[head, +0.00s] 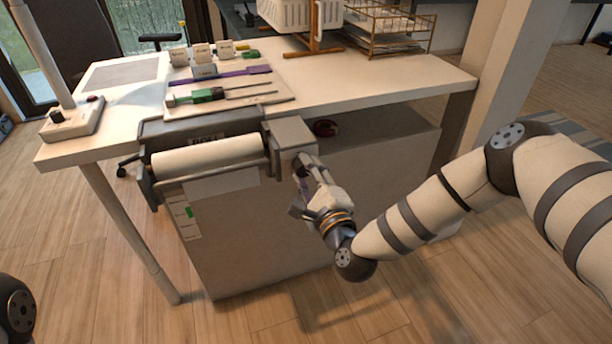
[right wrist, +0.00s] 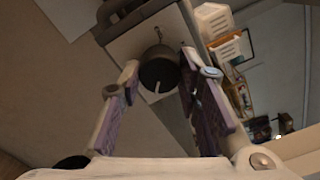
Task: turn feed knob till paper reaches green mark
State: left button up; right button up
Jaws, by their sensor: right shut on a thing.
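The feed knob (right wrist: 158,72) is a dark round knob with a pale pointer line, on the end of the paper feeder (right wrist: 140,42). My right gripper (right wrist: 158,88) is shut on it, one finger on each side. The green mark (head: 189,212) is on a white strip at the left. The paper's lower edge appears slightly above the mark.
The feeder is at the front of a white table (head: 360,78). On the table are a tool board (head: 225,100), small labelled blocks (head: 201,53), a white basket (head: 290,14), a wire tray rack (head: 390,30) and a lamp base (head: 72,120). The floor at front is clear.

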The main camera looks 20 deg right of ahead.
jog(key=m+b, duration=0.2)
jog(key=m, duration=0.1)
jog(key=m+b, duration=0.1)
jog(key=m, duration=0.1)
jog(key=shift+s+f, duration=0.1)
jog(key=shift+f, duration=0.25)
jog(key=m+b, duration=0.2)
jog(key=m, duration=0.1)
jog(key=shift+a+r, duration=0.1)
pick_arm(q)
jog(key=s+f+g+b, duration=0.1)
jog(key=s+f, duration=0.2)
jog(key=f, duration=0.3)
jog(key=shift+s, duration=0.25)
pick_arm(e)
jog(key=shift+r+m, duration=0.15)
jog(key=shift+m, duration=0.65)
jog(key=o, duration=1.1)
jog(key=shift+o, duration=0.2)
jog(key=s, duration=1.2)
jog(key=shift+d, duration=0.25)
